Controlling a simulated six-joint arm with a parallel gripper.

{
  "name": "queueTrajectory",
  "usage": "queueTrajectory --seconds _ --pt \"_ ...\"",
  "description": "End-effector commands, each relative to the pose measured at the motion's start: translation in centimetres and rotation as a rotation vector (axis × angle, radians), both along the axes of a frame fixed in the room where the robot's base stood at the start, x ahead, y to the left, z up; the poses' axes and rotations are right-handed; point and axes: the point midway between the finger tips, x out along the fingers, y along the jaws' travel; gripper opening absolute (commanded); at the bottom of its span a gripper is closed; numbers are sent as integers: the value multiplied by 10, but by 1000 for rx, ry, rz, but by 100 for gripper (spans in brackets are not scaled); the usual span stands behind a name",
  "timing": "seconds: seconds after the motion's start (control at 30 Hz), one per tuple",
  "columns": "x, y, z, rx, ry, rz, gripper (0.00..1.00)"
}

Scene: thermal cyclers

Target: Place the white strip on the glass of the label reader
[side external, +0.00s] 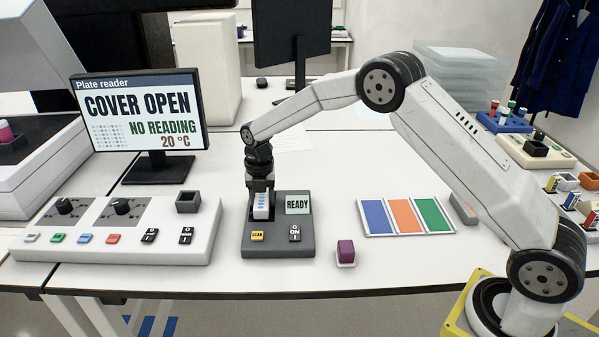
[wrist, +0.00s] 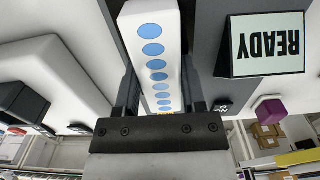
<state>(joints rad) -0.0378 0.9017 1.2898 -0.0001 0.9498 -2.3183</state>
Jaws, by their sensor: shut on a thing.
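The white strip (side external: 261,206) has a row of blue round spots and stands out below my gripper (side external: 260,190). In the wrist view the strip (wrist: 152,50) runs between the two fingers of my gripper (wrist: 158,100), which are shut on it. The label reader (side external: 277,243) is a dark grey box with a screen that reads READY (side external: 298,204), a yellow SCAN button (side external: 257,236) and an ON switch (side external: 294,234). The strip is over the left part of the reader. The glass is hidden behind the strip and gripper, and I cannot tell whether they touch.
A white control panel (side external: 120,245) with knobs and buttons stands to the left, with a monitor (side external: 140,112) reading COVER OPEN behind it. A purple-topped block (side external: 346,253) and a tray with blue, orange and green panels (side external: 365,232) lie to the right.

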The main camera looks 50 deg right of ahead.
Motion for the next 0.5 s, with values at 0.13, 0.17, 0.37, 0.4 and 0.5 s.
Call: queueTrajectory --seconds 0.13,0.17,0.37,0.4,0.5 --pt "0 0 -2 0 0 0 0" --pt "0 0 -3 0 0 0 0" --pt "0 0 -3 0 0 0 87" --pt "0 0 -3 0 0 0 87" --pt "0 0 -2 0 0 0 87"
